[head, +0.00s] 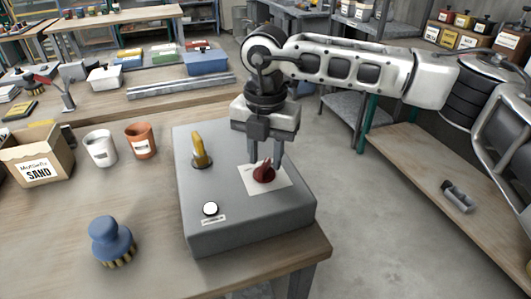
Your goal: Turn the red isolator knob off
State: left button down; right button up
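The red isolator knob (263,173) sits on a white label plate on top of a grey control box (245,225). My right gripper (265,162) is above the box, pointing down, with its two fingers on either side of the knob. The fingers look parted around it; whether they touch the knob cannot be told. A yellow lever knob (199,152) and a white round button (210,208) are also on the box. My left gripper is not in view.
The box stands at the table's right front corner. A blue brush (110,242), a white cup (100,148), a terracotta cup (141,141) and a cardboard sand box (34,156) are to its left. Shelves with small boxes stand at the right and back.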

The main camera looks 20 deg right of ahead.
jog(key=shift+f, duration=0.4)
grip_shut()
